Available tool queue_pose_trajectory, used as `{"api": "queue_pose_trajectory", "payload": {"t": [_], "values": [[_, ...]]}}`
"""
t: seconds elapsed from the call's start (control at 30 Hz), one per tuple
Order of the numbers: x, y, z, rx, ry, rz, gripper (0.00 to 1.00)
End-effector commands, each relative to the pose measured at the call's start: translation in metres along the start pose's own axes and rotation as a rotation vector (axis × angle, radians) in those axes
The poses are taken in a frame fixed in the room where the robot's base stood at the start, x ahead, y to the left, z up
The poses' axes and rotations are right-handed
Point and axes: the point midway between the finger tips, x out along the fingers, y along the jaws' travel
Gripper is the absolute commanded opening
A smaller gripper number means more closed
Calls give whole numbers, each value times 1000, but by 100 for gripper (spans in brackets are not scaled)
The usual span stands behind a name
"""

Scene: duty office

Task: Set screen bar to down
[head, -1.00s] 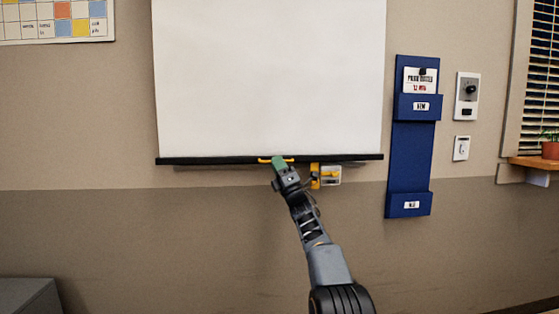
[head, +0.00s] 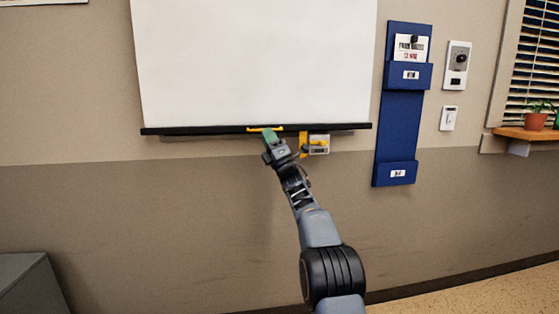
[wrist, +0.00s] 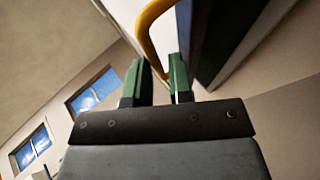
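The screen bar (head: 200,131) is a long black bar along the bottom edge of the white screen (head: 255,60) on the wall, seen in the head view. A yellow handle (head: 252,128) sits at its middle. In the wrist view, the curved yellow handle (wrist: 146,28) reaches down to the gap between my fingertips. My gripper (head: 268,134) is at the handle from below. Its two green fingers (wrist: 156,72) stand apart, with a gap showing between them. Firm contact with the handle cannot be made out.
A yellow and grey wall fitting (head: 317,144) is just below the bar, right of my gripper. A blue wall holder (head: 400,120), a switch panel (head: 457,65) and a plant shelf (head: 530,133) are farther right. A grey cabinet (head: 28,285) stands low left.

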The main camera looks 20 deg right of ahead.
Motion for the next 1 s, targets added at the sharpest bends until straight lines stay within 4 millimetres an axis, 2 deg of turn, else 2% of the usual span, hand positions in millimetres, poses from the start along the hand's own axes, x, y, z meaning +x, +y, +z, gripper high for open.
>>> {"api": "queue_pose_trajectory", "payload": {"t": [0.6,0.8,1.0], "values": [[-102,0,1,-1,-2,-4,20],[-122,-1,0,-1,-1,-4,20],[-128,-1,0,-1,-1,-2,20]]}}
